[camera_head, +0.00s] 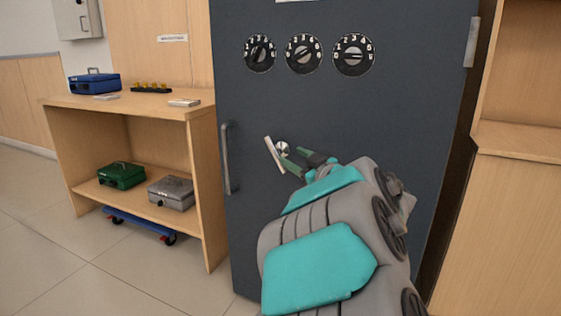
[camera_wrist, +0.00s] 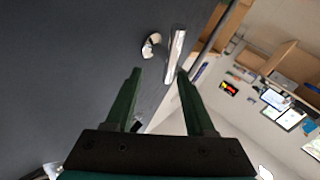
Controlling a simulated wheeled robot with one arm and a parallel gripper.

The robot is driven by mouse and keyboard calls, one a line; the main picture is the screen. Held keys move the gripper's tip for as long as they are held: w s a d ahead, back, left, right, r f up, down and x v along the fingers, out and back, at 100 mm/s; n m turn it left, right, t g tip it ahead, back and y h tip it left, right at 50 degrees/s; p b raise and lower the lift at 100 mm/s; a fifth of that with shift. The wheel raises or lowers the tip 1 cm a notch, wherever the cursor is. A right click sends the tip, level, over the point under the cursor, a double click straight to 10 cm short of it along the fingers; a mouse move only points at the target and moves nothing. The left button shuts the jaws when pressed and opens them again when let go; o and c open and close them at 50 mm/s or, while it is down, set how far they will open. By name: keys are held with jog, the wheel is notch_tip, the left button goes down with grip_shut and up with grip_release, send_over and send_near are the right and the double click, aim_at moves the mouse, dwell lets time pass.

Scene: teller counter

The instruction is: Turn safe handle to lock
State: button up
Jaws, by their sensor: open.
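The safe (camera_head: 400,110) is a tall dark grey cabinet whose door faces me. Its turning handle (camera_head: 270,153) is a silver bar on a round hub, tilted slightly from upright, at the middle of the door. My gripper (camera_head: 291,154) is open, with its green fingers just right of the bar and close to the hub in the head view. In the wrist view, the handle (camera_wrist: 175,58) lies just beyond the fingertips, near the right finger, and the gap between the fingers is empty. I cannot tell whether a finger touches it.
Three black number dials (camera_head: 303,54) sit high on the door. A fixed grey pull handle (camera_head: 227,158) runs along its left edge. A wooden shelf unit (camera_head: 120,106) with a blue cash box (camera_head: 95,83), a green box (camera_head: 121,176) and a grey box (camera_head: 171,193) stands left. Wooden furniture (camera_head: 520,220) stands close at right.

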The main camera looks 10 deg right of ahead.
aim_at(278, 155)
jog(key=shift+n+g+y, duration=0.3)
jog(key=shift+y, duration=0.6)
jog(key=shift+a+f+b+x, duration=0.1)
jog(key=shift+f+b+x, duration=0.15)
jog(key=shift+x, duration=1.05)
jog(key=shift+a+f+b+x, duration=0.1)
jog(key=shift+f+b+x, duration=0.1)
jog(key=shift+x, duration=1.1)
jog(key=shift+a+f+b+x, duration=0.15)
jog(key=shift+b+x, duration=0.1)
jog(key=shift+x, duration=1.05)
jog(key=shift+s, duration=0.15)
grip_shut()
